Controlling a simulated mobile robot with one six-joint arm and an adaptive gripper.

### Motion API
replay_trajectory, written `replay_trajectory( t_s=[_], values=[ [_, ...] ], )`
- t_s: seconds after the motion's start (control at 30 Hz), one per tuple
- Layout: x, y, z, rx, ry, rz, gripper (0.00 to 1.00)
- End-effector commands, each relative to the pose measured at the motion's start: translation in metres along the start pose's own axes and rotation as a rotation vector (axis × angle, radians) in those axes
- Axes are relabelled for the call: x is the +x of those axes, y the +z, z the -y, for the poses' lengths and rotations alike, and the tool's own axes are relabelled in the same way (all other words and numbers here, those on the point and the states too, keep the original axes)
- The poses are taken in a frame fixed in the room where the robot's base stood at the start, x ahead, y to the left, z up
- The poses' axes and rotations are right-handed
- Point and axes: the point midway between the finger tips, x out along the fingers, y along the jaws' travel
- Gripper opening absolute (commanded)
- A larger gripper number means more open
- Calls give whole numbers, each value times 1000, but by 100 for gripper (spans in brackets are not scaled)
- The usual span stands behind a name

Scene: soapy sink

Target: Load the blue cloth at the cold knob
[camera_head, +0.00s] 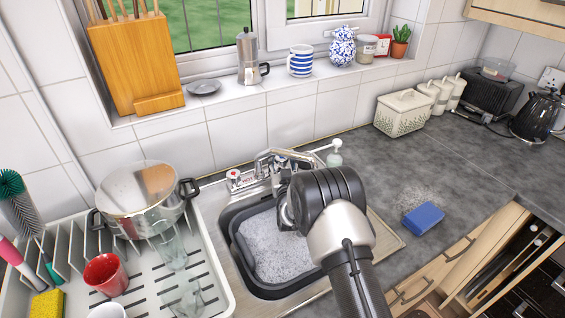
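A folded blue block, apparently the blue cloth (423,218), lies on the grey worktop to the right of the sink. Pale specks lie on the worktop just behind it. The chrome tap (275,160) stands at the back of the sink. A red-marked knob (233,176) is at its left; the cold knob is not clearly made out, as my arm covers part of the tap's right side. My gripper (287,214) points into the sink area, well left of the blue cloth. My wrist hides most of its fingers, so its opening and any contents cannot be seen.
The dark basin (233,246) holds grey-white suds. A white dish rack (222,283) at left holds a pot (140,205), a red cup (105,274) and glasses. A soap bottle (334,157) stands behind the sink.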

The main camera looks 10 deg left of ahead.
Motion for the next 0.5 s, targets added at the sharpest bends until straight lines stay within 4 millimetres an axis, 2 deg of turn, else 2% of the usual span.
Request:
replay_trajectory(
  t_s=[0.17, 0.5],
  values=[
    [-13, 1, 0, 0, 0, 3, 48],
    [-80, 0, 1, -1, -2, 3, 48]
  ],
)
